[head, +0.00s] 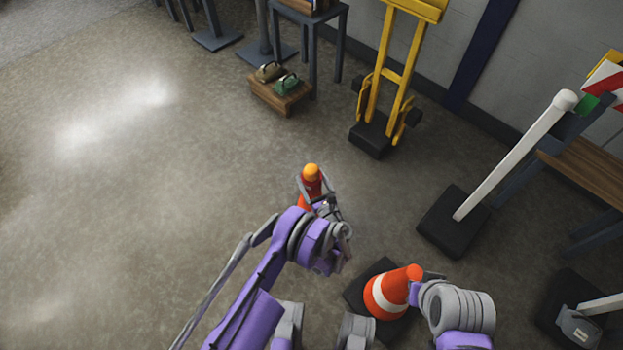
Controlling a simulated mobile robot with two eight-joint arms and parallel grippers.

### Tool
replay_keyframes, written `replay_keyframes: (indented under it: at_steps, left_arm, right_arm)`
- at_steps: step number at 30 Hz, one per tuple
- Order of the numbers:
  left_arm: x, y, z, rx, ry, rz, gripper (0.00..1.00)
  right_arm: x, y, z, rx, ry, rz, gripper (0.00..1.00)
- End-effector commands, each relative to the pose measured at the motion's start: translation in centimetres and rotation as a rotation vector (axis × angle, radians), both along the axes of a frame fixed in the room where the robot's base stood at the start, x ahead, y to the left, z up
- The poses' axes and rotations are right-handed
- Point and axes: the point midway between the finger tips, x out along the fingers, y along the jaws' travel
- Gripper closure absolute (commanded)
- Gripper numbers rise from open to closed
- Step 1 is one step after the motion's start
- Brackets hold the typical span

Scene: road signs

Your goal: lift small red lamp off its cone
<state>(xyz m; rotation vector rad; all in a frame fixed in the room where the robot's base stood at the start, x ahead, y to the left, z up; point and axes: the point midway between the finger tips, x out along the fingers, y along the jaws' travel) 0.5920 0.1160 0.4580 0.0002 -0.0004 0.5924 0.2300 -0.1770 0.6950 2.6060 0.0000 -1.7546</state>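The small red lamp (312,187) with an orange dome top shows upright near the middle of the head view. My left gripper (314,190) has its fingers on both sides of the lamp's body, close against it. An orange-red part shows low at the lamp's left; the gripper hides what is below. An orange cone (387,293) with a white band and dark base stands lower right, its tip bare of any lamp. My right gripper (413,287) is at the right side of the cone's upper part. Its fingers are mostly hidden, so their opening is unclear.
A white post (512,158) on a black base stands to the right. A yellow hand truck (392,75) stands by the back wall. A low wooden box (262,94) carries two small handled items. The floor to the left (120,220) is clear.

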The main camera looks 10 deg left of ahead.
Motion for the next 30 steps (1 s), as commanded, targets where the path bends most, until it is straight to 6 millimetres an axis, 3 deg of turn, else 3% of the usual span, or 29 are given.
replay_keyframes:
  at_steps: [1,8,17,30]
  left_arm:
    - [0.0,0.0,0.0,0.0,0.0,0.0,0.45]
    - [0.0,0.0,0.0,0.0,0.0,0.0,0.86]
    - [0.0,0.0,0.7,0.0,0.0,0.0,0.86]
    - [0.0,0.0,8.7,-0.001,-0.001,0.001,0.86]
  right_arm:
    - [0.0,0.0,0.0,0.0,0.0,0.0,1.0]
    - [0.0,0.0,0.0,0.0,0.0,0.0,1.0]
    - [0.0,0.0,0.2,0.0,-0.001,0.0,1.0]
    - [-0.2,0.0,2.2,0.0,-0.007,0.0,1.0]
